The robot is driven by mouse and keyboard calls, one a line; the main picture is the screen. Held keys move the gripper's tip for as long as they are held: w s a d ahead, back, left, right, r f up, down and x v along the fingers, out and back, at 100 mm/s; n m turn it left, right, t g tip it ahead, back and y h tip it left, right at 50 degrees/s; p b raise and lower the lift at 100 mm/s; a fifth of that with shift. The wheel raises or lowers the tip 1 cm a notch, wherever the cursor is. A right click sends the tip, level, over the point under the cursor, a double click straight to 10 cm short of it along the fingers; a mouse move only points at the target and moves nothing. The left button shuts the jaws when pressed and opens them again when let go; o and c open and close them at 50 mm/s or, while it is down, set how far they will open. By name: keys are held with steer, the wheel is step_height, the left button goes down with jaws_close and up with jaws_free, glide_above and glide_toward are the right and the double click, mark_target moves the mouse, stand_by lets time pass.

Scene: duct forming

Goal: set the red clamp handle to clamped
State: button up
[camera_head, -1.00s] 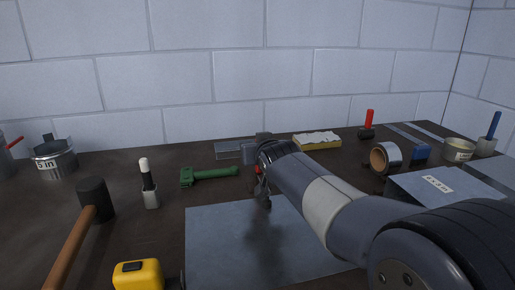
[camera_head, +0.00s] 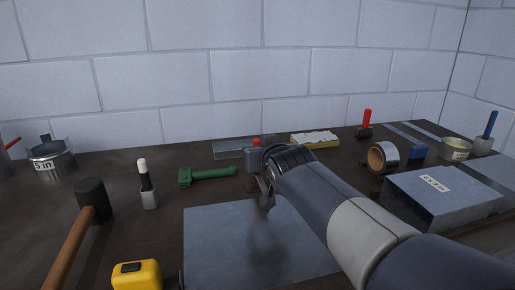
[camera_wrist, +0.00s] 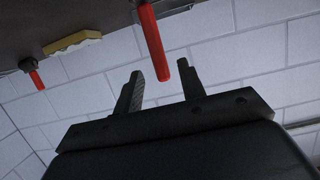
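The red clamp handle (camera_wrist: 152,40) shows large in the wrist view, coming down from the top edge. Its lower end lies in the gap between the two black fingers of my gripper (camera_wrist: 159,68), clear of both in the picture; I cannot tell the depth. In the head view a red tip (camera_head: 256,142) shows just above a grey block (camera_head: 252,160), at the back of the bench beside my wrist. My gripper (camera_head: 266,190) there points down over the back of a flat metal sheet (camera_head: 215,245). Its fingers are apart and hold nothing. My wrist hides part of the clamp.
A green tool (camera_head: 208,175) lies left of the clamp and a yellow-white block (camera_head: 315,139) to its right. A tape roll (camera_head: 384,157), another red-handled tool (camera_head: 366,120) and a metal box (camera_head: 440,195) stand at the right. A mallet (camera_head: 92,200) and yellow tape measure (camera_head: 136,274) are left.

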steer(key=shift+v, duration=2.1)
steer(key=shift+w+f, duration=0.1)
steer(key=shift+w, duration=0.05)
steer(key=x, duration=1)
steer(key=shift+w, duration=0.3)
steer(key=shift+s, duration=0.1)
